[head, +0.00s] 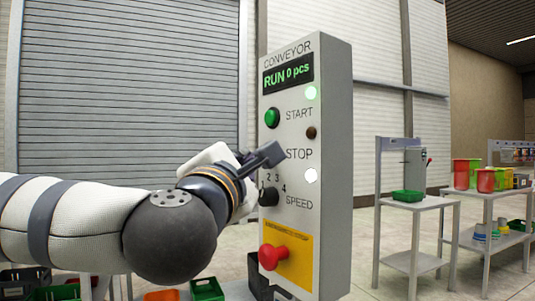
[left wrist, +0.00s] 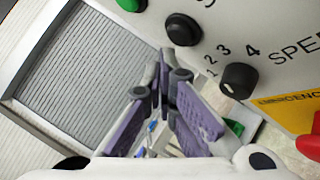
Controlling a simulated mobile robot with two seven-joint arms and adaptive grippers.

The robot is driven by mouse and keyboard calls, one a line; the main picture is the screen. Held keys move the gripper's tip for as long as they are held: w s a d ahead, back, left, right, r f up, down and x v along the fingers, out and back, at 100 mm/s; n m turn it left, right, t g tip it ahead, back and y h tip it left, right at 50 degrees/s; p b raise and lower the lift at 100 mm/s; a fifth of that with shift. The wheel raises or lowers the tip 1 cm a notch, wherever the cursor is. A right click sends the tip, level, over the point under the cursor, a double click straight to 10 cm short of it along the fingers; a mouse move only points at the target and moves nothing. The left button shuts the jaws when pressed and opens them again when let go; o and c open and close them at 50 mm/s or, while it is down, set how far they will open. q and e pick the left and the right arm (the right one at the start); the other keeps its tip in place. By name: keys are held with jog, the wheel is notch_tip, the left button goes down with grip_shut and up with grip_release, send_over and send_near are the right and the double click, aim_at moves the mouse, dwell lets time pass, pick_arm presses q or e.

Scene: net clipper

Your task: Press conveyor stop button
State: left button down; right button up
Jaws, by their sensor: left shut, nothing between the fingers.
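The conveyor control box (head: 330,150) stands upright in the middle of the head view; its display (head: 287,74) reads "RUN 0 pcs". In the left wrist view the black stop button (left wrist: 183,29) shows above the speed knob (left wrist: 239,80), to the upper right of my fingertips (left wrist: 166,75). The fingers are shut and empty. They look apart from the button in the wrist view; their distance from the panel is hard to tell. My right gripper is not in view.
The green start button (head: 272,118) is above; the black speed knob (head: 268,195) and red emergency button (head: 273,257) on yellow are below. Side tables (head: 415,203) with bins stand at right. A grey shutter (head: 130,80) is behind.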

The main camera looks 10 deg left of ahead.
pick_arm(q)
jog(key=shift+w+d, duration=0.3)
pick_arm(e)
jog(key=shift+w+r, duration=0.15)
pick_arm(q)
jog(key=shift+w+d, duration=0.3)
dwell(0.8)
jog(key=shift+s+a+r, duration=0.1)
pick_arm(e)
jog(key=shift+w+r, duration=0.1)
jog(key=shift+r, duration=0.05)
pick_arm(q)
jog(key=shift+s+a+p, duration=0.5)
jog(key=shift+s, duration=0.05)
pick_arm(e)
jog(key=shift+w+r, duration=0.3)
